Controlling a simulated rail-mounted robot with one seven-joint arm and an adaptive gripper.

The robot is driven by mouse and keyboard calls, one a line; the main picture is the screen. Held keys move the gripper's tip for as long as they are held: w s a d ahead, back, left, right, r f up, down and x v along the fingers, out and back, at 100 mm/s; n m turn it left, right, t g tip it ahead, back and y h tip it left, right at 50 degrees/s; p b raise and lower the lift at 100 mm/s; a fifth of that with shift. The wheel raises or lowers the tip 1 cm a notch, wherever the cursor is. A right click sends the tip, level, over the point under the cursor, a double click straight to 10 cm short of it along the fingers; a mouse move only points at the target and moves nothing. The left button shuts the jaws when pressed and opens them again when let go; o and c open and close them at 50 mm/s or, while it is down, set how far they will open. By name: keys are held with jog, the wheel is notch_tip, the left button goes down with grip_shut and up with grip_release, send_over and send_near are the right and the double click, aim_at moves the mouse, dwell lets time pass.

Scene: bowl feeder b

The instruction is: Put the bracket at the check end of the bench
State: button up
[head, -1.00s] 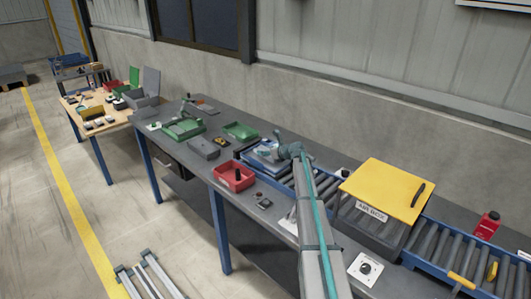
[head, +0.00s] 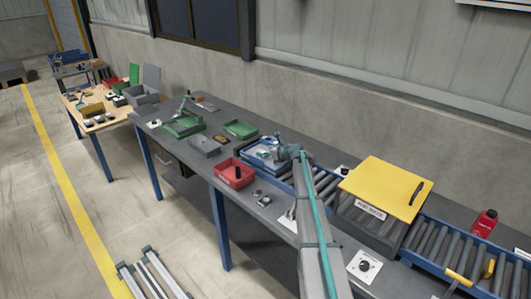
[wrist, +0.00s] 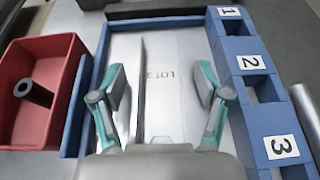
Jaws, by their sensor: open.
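My gripper (wrist: 162,78) is open, with its two teal fingers spread and nothing between the tips. It is above a blue-edged tray (wrist: 103,45) with a pale metal surface marked with LOT lettering. A thin dark upright strip (wrist: 140,90) shows between the fingers, nearer the left one; I cannot tell whether it is the bracket or part of the tray. In the head view my gripper (head: 288,153) is over the blue tray (head: 252,158) on the grey bench (head: 180,162), and the arm hides part of the tray. I cannot clearly identify the bracket in either view.
A red bin (wrist: 14,135) holding a dark cylinder (wrist: 34,92) stands left of the tray. Blue numbered slots (wrist: 240,45) line its right side. A roller conveyor (head: 428,241) and yellow-topped box (head: 380,185) are right. Green trays (head: 240,129) and a grey box (head: 204,146) stand left.

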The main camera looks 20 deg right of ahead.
jog(key=b+v, duration=0.4)
jog(key=v, duration=0.5)
jog(key=shift+s+d, duration=0.2)
jog(key=shift+o, duration=0.4)
jog(key=shift+s+d+r, duration=0.3)
jog(key=shift+s+r, duration=0.05)
jog(key=shift+s, duration=0.15)
